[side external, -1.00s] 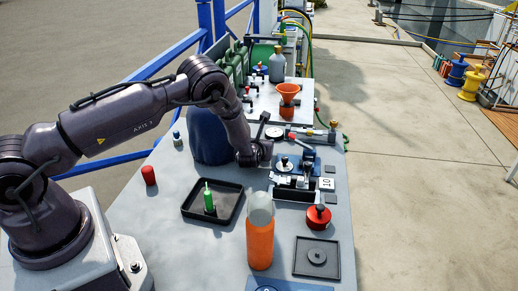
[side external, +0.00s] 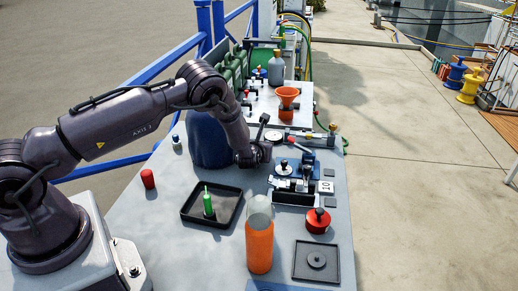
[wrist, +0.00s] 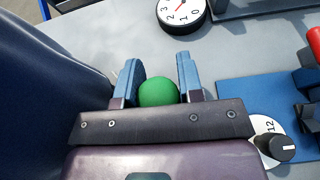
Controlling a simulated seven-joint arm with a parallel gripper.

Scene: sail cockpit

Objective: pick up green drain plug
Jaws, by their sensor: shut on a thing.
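In the wrist view, my gripper (wrist: 160,72) is shut with a green ball-shaped thing (wrist: 158,93) between its two blue-grey fingers. Only its rounded top shows, so I cannot tell whether it is the green drain plug. Its lower part is hidden. In the side view, my gripper (side external: 258,156) is low over the far middle of the table, right of the dark blue rounded body; the fingers and what they hold cannot be made out there. Another green thing (side external: 208,204), upright with a thin tip, stands in a black tray.
The dark blue body (side external: 208,145) is close on my gripper's left. A white dial (wrist: 183,9) lies beyond the fingers. A blue plate with fittings (wrist: 240,95) is to the right. The black tray (side external: 188,213), orange bottle (side external: 259,245) and red knob (side external: 318,221) are nearer the camera.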

